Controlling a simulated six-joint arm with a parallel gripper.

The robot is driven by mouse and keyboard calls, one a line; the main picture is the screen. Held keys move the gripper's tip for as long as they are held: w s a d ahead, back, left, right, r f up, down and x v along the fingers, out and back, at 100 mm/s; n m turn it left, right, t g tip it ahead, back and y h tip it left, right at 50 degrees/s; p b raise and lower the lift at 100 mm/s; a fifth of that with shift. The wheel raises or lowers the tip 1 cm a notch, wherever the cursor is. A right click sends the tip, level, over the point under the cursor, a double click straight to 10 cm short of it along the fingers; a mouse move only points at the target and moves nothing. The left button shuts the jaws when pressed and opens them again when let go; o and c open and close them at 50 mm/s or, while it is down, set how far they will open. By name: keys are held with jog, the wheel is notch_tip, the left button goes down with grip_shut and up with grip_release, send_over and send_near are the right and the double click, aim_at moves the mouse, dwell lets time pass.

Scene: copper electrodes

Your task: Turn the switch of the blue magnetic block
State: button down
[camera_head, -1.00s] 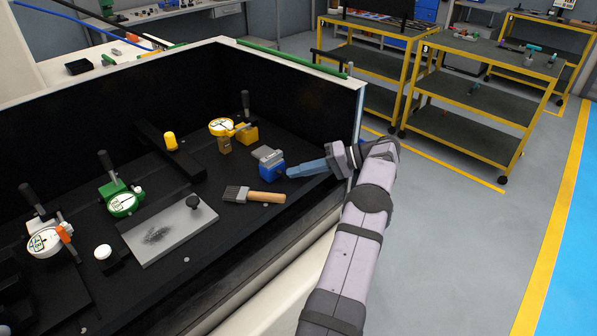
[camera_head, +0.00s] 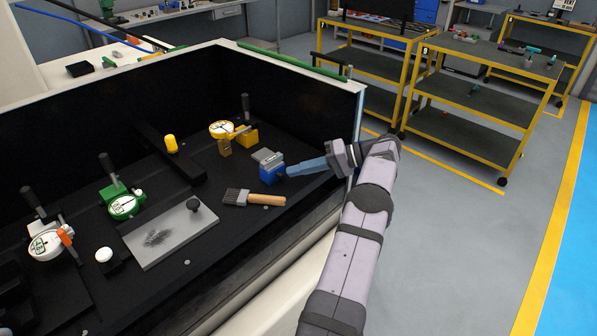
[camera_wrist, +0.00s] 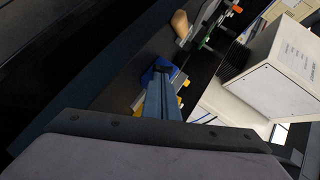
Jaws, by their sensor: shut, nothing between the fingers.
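The blue magnetic block (camera_head: 271,174) stands on the black bench floor, with a grey metal plate (camera_head: 267,156) at its far side. My gripper (camera_head: 288,174) comes from the right with its blue fingers shut and empty, the tips at the block's right side by its switch. Whether they touch it I cannot tell. In the wrist view the block (camera_wrist: 150,77) shows just beyond the closed fingers (camera_wrist: 160,80), which hide part of it. The switch itself is too small and covered to read.
A wooden-handled brush (camera_head: 257,199) lies just in front of the block. A yellow dial indicator (camera_head: 222,129) stands behind it, and a grey plate with a knob (camera_head: 170,232) lies to the left. The dark box wall (camera_head: 300,110) rises behind.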

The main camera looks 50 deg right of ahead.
aim_at(283, 177)
jog(key=shift+r, duration=0.15)
notch_tip(283, 177, up, 10)
jog(key=c, duration=1.9)
grip_release()
jog(key=f+m+t+h+p, duration=0.1)
jog(key=f+m+t+p, duration=0.1)
jog(key=m, duration=0.2)
jog(key=s+f+m+t+h+p, duration=0.1)
jog(key=m+t+p, duration=0.1)
jog(key=m, duration=0.3)
jog(key=s+f+m+t+h+p, duration=0.1)
jog(key=f+m+t+p, duration=0.1)
jog(key=m, duration=0.3)
jog(key=shift+s+a+f+t, duration=0.1)
jog(key=shift+f+t, duration=0.25)
jog(key=shift+t, duration=0.35)
jog(key=s+a+f+m+h+p, duration=0.35)
jog(key=f+m+h, duration=0.3)
jog(key=m, duration=0.45)
jog(key=shift+w+a+r+p, duration=0.15)
jog(key=shift+w+p, duration=0.25)
jog(key=shift+w, duration=0.7)
jog(key=shift+w+a+r+p, duration=0.1)
jog(key=shift+w+p, duration=0.35)
jog(key=shift+w, duration=0.6)
jog(key=shift+w+a+r+p, duration=0.15)
jog(key=shift+w+p, duration=0.25)
jog(key=shift+w, duration=0.7)
jog(key=shift+c, duration=0.4)
